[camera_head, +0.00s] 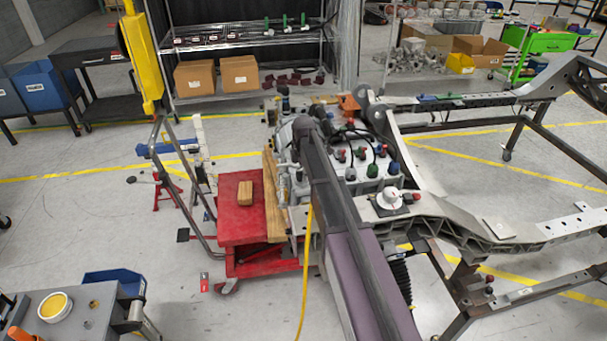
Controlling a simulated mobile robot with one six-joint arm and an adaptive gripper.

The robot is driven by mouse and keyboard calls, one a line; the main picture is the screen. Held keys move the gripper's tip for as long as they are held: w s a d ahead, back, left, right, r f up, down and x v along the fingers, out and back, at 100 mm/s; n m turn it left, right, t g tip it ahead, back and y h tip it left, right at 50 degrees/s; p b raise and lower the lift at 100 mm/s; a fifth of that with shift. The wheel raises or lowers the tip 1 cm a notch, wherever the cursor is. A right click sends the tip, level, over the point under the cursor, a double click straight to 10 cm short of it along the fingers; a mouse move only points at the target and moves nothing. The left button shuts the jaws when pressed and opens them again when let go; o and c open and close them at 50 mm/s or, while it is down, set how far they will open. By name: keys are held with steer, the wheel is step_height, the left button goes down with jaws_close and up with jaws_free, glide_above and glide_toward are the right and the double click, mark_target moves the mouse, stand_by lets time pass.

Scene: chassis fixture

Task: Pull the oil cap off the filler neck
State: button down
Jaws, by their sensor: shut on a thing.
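The grey engine block (371,185) sits in the middle, with several red, green and blue caps and black cables on top. My arm crosses in front of it from the bottom of the picture. The end of my arm is over the engine's left side, and my gripper is hidden behind my own links there. I cannot make out the oil cap or the filler neck; they may be behind my arm too.
A red cart (236,222) with a wooden block (245,192) stands left of the engine. A chassis frame (470,232) extends right. A yellow hose (306,270) hangs beside my arm. A grey bench (75,315) is front left. Floor between bench and cart is mostly clear.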

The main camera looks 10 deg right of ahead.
steer(key=shift+r+p, duration=0.55)
steer(key=shift+r, duration=0.15)
steer(key=shift+r+p, duration=0.7)
steer(key=shift+r, duration=0.2)
